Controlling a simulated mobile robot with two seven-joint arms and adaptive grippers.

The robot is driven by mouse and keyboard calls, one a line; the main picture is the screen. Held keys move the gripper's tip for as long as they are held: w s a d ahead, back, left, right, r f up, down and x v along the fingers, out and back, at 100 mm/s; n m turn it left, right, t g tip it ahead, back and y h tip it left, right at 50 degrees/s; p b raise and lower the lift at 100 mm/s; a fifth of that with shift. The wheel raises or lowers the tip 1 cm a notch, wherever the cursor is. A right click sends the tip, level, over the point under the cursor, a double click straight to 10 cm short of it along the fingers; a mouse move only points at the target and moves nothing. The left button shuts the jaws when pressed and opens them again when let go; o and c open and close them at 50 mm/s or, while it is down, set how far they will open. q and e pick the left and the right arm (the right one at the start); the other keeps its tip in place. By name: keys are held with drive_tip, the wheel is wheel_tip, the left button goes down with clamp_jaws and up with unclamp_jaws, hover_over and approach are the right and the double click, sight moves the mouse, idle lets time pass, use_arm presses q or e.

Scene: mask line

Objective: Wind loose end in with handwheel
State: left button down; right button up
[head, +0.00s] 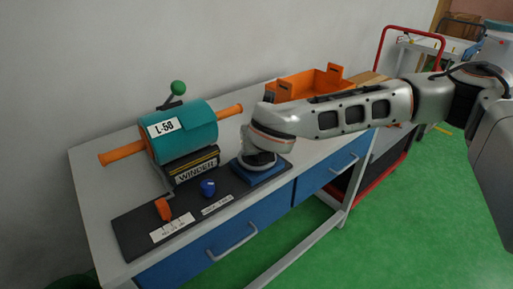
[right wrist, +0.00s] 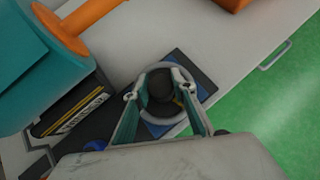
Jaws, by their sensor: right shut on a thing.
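The winder (head: 196,165) stands on the table with a teal roll (head: 195,130) labelled L-50 on an orange shaft (head: 122,153). The handwheel (head: 258,160) sits on a blue base (head: 266,176) to the right of the winder, partly covered by my right arm. In the right wrist view, my right gripper (right wrist: 158,84) points down with a finger on each side of the handwheel's dark middle (right wrist: 160,90), shut on it. The roll also shows there at the left (right wrist: 20,65). A loose end of the material cannot be made out. My left gripper is out of view.
A black panel carries an orange lever (head: 163,208) and a blue knob (head: 208,187). A green-balled lever (head: 178,87) rises behind the roll. An orange crate (head: 300,85) stands at the table's back. A red-framed cart (head: 383,50) is beyond. Green floor lies right.

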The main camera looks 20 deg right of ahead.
idle(0.4)
drive_tip(key=o, duration=1.1)
drive_tip(key=shift+r, duration=0.1)
drive_tip(key=v, duration=1.1)
drive_tip(key=shift+s+r, duration=0.2)
drive_tip(key=shift+s, duration=0.2)
